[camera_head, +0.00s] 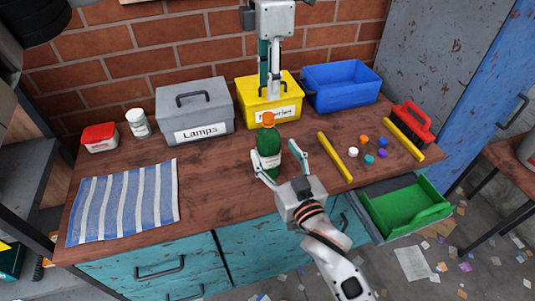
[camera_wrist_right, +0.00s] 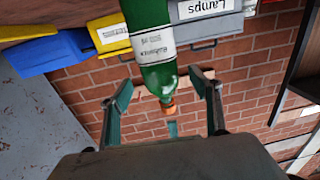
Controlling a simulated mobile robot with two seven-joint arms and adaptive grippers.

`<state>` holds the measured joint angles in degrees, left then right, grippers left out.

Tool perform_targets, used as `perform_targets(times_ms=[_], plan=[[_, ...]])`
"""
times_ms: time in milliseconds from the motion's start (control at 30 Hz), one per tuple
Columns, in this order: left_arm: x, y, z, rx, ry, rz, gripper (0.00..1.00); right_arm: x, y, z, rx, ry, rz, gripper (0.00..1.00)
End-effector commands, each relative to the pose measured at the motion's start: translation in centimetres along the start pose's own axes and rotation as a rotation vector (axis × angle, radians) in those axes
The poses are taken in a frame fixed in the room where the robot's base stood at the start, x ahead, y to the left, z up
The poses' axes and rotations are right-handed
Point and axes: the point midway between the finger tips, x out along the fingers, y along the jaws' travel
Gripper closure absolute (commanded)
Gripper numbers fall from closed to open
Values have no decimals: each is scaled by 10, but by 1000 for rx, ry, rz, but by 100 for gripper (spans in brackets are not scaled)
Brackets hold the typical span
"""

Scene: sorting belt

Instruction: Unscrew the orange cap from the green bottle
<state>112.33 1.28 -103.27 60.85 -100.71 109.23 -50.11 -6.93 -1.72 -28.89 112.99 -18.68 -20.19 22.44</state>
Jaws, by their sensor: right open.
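The green bottle (camera_head: 270,160) stands upright on the bench with its orange cap (camera_head: 268,119) on top. In the right wrist view the bottle (camera_wrist_right: 153,45) appears upside down, its cap (camera_wrist_right: 168,107) pointing down. My right gripper (camera_head: 275,156) is open, with one finger on each side of the bottle; I cannot tell whether either touches it. Its spread fingers also show in the wrist view (camera_wrist_right: 160,88). My left gripper (camera_head: 268,96) points down behind and above the cap, in front of the yellow bin, apart from the cap. Its finger opening is unclear.
Behind stand a grey Lamps box (camera_head: 194,112), a yellow bin (camera_head: 285,108) and a blue bin (camera_head: 341,86). A striped cloth (camera_head: 125,200) lies left. A green tray (camera_head: 405,207) sits below the edge.

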Motion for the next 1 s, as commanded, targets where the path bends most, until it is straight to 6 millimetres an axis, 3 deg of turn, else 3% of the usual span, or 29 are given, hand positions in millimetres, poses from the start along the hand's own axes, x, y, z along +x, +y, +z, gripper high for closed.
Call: perform_targets(times_ms=[300, 700, 767, 933, 1000], plan=[[0, 0, 0, 0, -1, -1, 65, 42, 0, 0, -1, 0, 0, 37], [0, 0, 0, 0, -2, -2, 65, 50, 0, 0, 0, 0, 0, 37], [0, 0, 0, 0, -2, -2, 65, 50, 0, 0, 0, 0, 0, 47], [0, 0, 0, 0, -2, -2, 65, 50, 0, 0, 0, 0, 0, 92], [0, 0, 0, 0, -2, -2, 65, 50, 0, 0, 0, 0, 0, 100]])
